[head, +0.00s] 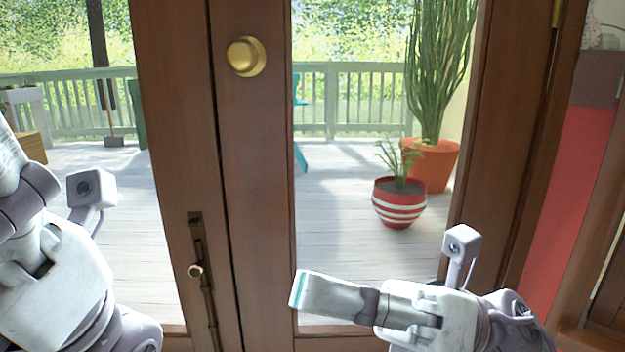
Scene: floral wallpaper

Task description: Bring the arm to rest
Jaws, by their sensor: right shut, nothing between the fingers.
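My right gripper (300,290) is in the lower middle of the head view. Its fingers are shut and empty and point left, in front of the right glass door. Its arm comes in from the lower right. My left arm (55,270) fills the lower left edge, in front of the left glass pane. The left fingertips are not clearly shown, so I cannot tell their state.
A wooden glazed double door stands ahead, with a round brass knob (245,56) and a long dark bolt (203,285) low on the left leaf. Through the glass are a deck, a striped pot (399,207), an orange pot (432,165) and a railing (340,100).

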